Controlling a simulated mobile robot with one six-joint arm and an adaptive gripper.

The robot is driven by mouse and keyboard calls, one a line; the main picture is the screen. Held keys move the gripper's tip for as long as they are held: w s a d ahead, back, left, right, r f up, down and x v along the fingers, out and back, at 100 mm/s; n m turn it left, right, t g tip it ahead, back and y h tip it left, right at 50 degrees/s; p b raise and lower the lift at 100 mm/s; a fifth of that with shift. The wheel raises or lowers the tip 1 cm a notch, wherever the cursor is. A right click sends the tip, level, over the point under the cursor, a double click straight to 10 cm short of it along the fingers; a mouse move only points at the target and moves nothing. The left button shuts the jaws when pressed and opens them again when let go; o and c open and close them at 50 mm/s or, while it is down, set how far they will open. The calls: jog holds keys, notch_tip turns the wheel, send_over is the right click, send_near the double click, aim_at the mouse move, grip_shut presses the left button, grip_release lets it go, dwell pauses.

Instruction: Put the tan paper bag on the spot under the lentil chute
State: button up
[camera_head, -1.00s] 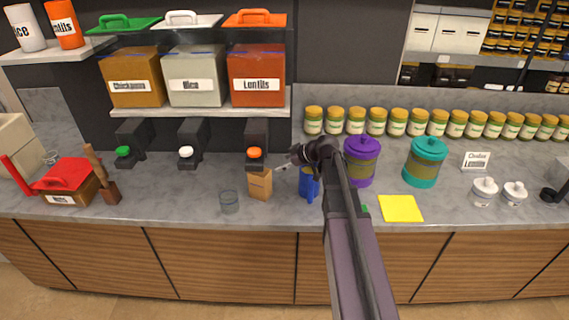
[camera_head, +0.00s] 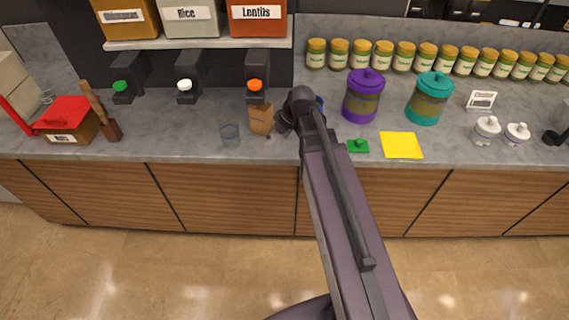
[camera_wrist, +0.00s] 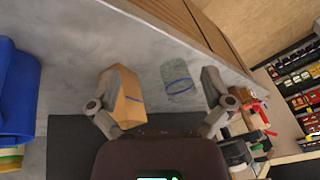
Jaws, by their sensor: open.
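The tan paper bag (camera_head: 261,119) stands on the counter just below and slightly right of the lentil chute (camera_head: 254,95), the one with the orange knob. In the wrist view the bag (camera_wrist: 130,104) is beside the left finger, between the open fingers of my gripper (camera_wrist: 158,80). A gap separates it from the right finger. Whether the left finger touches the bag is unclear. In the head view my arm hides most of my gripper, right of the bag. The marked spot under the chute cannot be made out.
A clear glass (camera_head: 230,134) stands left of the bag. A blue container (camera_wrist: 18,92) is on the other side, mostly hidden by my arm in the head view. A purple canister (camera_head: 363,97), green lid (camera_head: 358,146) and yellow square (camera_head: 401,145) lie further right.

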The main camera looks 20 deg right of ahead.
jog(key=s+f+m+g+h, duration=0.1)
jog(key=s+m+h, duration=0.3)
jog(key=s, duration=0.6)
jog(key=shift+f+m+g, duration=0.25)
jog(key=shift+m+g, duration=0.15)
jog(key=shift+g, duration=0.2)
